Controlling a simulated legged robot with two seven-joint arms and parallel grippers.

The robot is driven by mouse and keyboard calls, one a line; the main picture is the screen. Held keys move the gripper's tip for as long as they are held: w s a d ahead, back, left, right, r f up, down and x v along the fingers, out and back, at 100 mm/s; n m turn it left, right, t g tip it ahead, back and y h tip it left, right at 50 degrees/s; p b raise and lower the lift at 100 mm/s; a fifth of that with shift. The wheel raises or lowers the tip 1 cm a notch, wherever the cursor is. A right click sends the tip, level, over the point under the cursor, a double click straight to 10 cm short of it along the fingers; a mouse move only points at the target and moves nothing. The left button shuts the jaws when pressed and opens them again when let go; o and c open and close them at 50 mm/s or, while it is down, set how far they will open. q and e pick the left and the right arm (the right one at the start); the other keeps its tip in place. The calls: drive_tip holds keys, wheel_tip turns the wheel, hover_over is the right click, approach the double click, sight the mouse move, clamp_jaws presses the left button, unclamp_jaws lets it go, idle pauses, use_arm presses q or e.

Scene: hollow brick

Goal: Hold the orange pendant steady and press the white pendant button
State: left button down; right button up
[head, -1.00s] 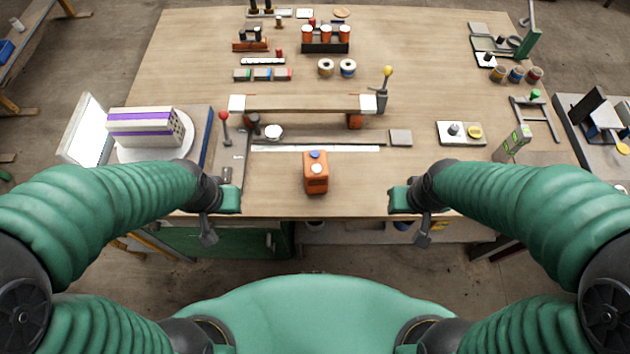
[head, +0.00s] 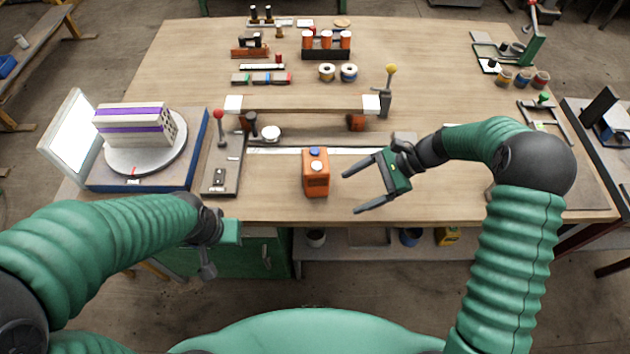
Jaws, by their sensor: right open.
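The orange pendant (head: 316,183) stands on the workbench near its front edge, in the middle of the head view. On it are a blue button (head: 314,152) and, just below, a white button (head: 316,166). My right gripper (head: 350,189) is open and empty, right of the pendant, with its two fingers pointing left toward it. The fingertips are apart from the pendant. My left gripper (head: 220,254) is low at the left, in front of the bench's front edge, away from the pendant. Its jaws cannot be made out.
A wooden beam (head: 300,103) on supports lies behind the pendant, with a steel ruler (head: 285,151) before it. A red-knobbed lever (head: 219,116) on a plate stands left; a yellow-knobbed lever (head: 388,90) stands behind right. The bench surface (head: 275,185) left of the pendant is clear.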

drive_tip(key=w+m+y, duration=0.1)
drive_tip(key=w, duration=0.1)
drive_tip(key=w+m+t+y+b, duration=0.1)
drive_tip(key=w+f+m+y, duration=0.1)
drive_tip(key=w+y, duration=0.1)
drive_tip(key=shift+w+d+b, duration=0.15)
drive_tip(key=shift+w+b, duration=0.15)
drive_tip(key=shift+w+r+m, duration=0.1)
drive_tip(key=shift+r+m, duration=0.05)
drive_tip(key=shift+m, duration=0.15)
use_arm(q)
drive_tip(key=x, duration=0.2)
drive_tip(key=b+x, duration=0.1)
drive_tip(key=shift+s+f, duration=0.4)
drive_tip(key=shift+f, duration=0.05)
use_arm(e)
drive_tip(key=x, duration=1)
drive_tip(key=shift+w+r, duration=0.15)
drive_tip(key=shift+r, duration=0.1)
drive_tip(key=c, duration=0.5)
drive_tip(key=o, duration=0.9)
